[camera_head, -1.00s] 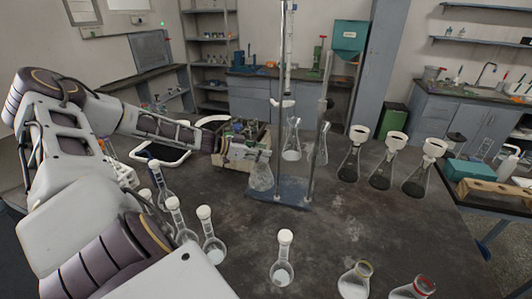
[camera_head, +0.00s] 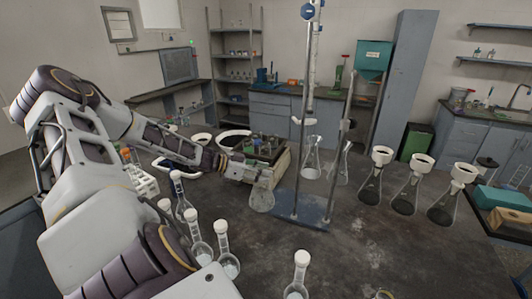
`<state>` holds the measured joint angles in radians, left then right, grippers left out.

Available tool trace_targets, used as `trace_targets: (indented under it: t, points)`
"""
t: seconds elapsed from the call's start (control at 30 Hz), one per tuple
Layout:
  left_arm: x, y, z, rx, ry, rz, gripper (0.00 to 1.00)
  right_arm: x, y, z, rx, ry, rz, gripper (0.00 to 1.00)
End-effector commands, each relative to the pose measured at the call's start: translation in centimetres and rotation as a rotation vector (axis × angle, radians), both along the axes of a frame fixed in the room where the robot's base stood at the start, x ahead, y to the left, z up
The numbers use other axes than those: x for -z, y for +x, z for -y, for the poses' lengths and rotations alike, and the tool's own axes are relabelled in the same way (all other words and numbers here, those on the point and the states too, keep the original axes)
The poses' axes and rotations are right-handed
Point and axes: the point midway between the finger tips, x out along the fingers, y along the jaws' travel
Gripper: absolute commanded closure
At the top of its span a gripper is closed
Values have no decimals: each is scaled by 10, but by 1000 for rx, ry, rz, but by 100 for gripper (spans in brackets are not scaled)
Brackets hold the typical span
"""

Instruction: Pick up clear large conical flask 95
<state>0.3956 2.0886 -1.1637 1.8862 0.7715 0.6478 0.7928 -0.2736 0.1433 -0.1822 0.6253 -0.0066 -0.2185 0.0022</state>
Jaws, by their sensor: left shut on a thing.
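A clear conical flask (camera_head: 262,200) is left of the burette stand (camera_head: 300,211) on the dark table. My left gripper (camera_head: 258,176) comes in from the left and is shut on the flask's upper part. The gripper hides the flask's neck and mouth. The flask looks upright and empty; I cannot tell whether its bottom touches the table. My right gripper is not in view.
Two clear flasks (camera_head: 312,160) stand behind the burette stand. Several funnel-topped flasks (camera_head: 371,180) stand at the right. White-stoppered volumetric flasks (camera_head: 228,256) stand under my left arm. A box (camera_head: 284,163) is behind the gripper.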

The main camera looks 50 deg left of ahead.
Motion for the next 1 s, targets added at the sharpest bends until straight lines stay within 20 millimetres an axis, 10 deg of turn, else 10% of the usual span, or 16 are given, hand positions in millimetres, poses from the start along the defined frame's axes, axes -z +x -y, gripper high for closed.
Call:
trace_targets:
  t: [1.0]
  points:
    - [-1,-9,-4,-1,1,1,100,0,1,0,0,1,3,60]
